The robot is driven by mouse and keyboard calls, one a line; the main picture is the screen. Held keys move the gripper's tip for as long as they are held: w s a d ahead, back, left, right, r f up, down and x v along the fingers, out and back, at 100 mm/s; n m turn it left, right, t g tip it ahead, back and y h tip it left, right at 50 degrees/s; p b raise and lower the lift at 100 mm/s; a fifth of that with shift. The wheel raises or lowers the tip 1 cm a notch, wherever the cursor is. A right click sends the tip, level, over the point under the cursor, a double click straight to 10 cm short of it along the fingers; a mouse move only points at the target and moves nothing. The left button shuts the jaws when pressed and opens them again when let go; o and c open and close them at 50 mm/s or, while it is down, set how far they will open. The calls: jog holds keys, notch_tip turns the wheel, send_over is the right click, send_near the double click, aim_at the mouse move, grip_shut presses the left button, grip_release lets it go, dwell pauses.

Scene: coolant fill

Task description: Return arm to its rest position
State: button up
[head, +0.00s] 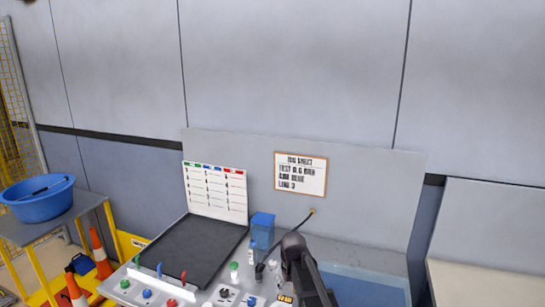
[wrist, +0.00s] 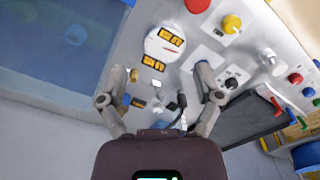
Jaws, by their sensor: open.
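My gripper (wrist: 160,88) is open in the wrist view, its two grey fingers spread apart. Nothing is held between them. Behind the fingers lies the light grey control panel (wrist: 130,55), with a round white gauge (wrist: 165,43) bearing yellow displays. My dark arm (head: 301,262) shows in the head view at the bottom middle, reaching over the panel's right part. The fingertips cannot be made out in the head view. I cannot judge the exact gap between the fingers and the panel.
The panel carries a red knob (wrist: 197,5), a yellow knob (wrist: 231,24) and a black knob (wrist: 231,83). A blue container (head: 262,230) stands beside a black tray (head: 205,250). A blue-filled basin (head: 365,288) lies right of my arm. A blue tub (head: 38,205) and orange cones (head: 99,254) are left.

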jog(key=s+d+m, duration=0.3)
jog(key=s+d, duration=0.8)
jog(key=s, duration=0.5)
notch_tip(320, 180, down, 10)
jog(key=b, duration=1)
jog(key=shift+w, duration=0.2)
jog(key=shift+c, duration=0.2)
